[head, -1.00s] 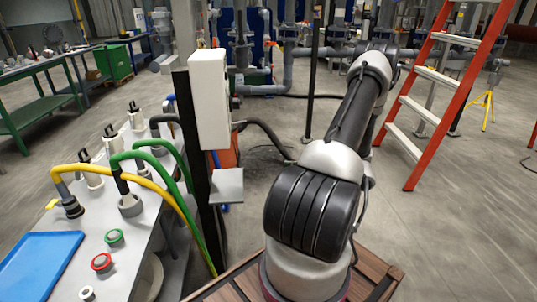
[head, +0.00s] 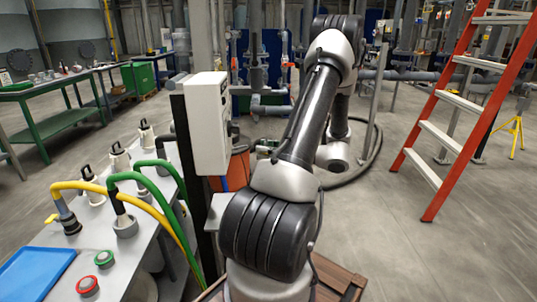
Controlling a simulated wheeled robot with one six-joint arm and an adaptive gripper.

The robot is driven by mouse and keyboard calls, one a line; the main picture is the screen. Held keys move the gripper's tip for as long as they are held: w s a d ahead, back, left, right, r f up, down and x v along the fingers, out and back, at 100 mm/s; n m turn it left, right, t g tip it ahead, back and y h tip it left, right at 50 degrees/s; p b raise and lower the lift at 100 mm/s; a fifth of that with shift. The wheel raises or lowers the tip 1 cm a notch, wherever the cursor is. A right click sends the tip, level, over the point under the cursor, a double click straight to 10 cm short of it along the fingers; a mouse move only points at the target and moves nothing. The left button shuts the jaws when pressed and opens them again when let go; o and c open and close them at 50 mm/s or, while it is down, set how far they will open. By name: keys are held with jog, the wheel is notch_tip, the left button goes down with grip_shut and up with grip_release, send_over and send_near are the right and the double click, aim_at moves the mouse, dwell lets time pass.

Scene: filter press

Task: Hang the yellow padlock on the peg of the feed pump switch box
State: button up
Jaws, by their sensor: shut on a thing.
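The white switch box (head: 207,123) stands on a dark post at left of centre. Dark details show on its narrow right side, but I cannot make out the peg. My arm rises in front and bends down behind itself. A small dark shape just right of the box looks like my gripper (head: 264,147), mostly hidden by my arm. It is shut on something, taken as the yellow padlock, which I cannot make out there. A small yellow thing (head: 51,218) lies on the grey bench by a hose fitting; it is too small to identify.
The grey bench (head: 50,240) at left carries yellow and green hoses (head: 152,167), a blue tray (head: 35,274) and red and green buttons. A small grey shelf (head: 219,208) sits below the box. An orange ladder (head: 462,115) stands right. Floor between is open.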

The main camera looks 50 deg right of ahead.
jog(key=w+a+f, duration=0.1)
jog(key=w+a, duration=0.5)
jog(key=shift+w+f, duration=0.3)
jog(key=shift+w, duration=0.1)
jog(key=shift+w+f, duration=0.15)
jog(key=shift+f, duration=0.1)
jog(key=shift+c, duration=0.9)
jog(key=shift+a, duration=0.1)
jog(key=o, duration=1.4)
jog(key=shift+o, duration=0.2)
